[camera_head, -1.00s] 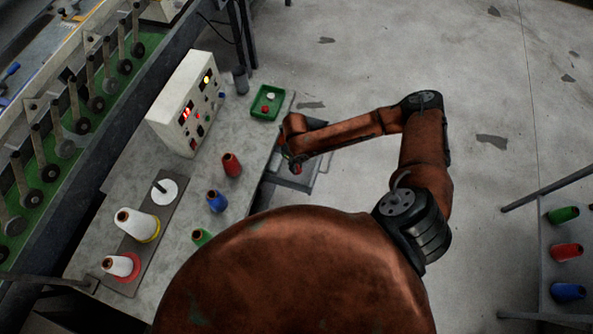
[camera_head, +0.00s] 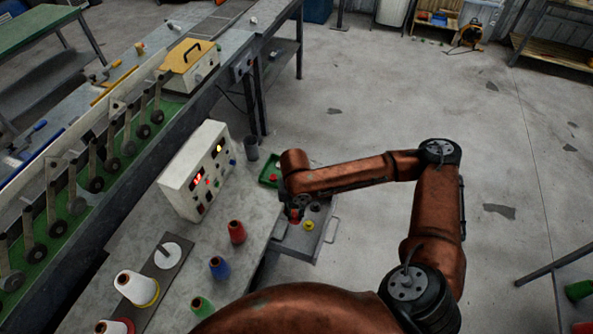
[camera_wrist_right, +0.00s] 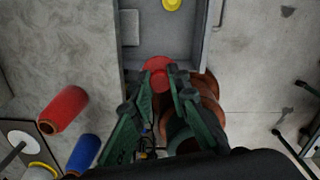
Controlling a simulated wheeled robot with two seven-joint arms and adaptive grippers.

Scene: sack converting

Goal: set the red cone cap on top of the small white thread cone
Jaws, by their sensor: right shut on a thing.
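The red cone cap (camera_wrist_right: 158,67) is between the fingertips of my right gripper (camera_wrist_right: 163,82), which is shut on it. In the head view my right gripper (camera_head: 296,210) is over an open drawer, with a bit of the red cap showing. The small white thread cone (camera_head: 113,327) stands on a red base at the bottom edge of the head view, mostly cut off. A larger white thread cone (camera_head: 133,287) with a yellow base stands beside it on a dark board (camera_head: 180,262). My left gripper is not in view.
The drawer (camera_head: 328,240) holds a yellow cap (camera_head: 309,225) and a dark cap. A control box (camera_head: 195,170) and a green tray (camera_head: 268,174) are behind.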

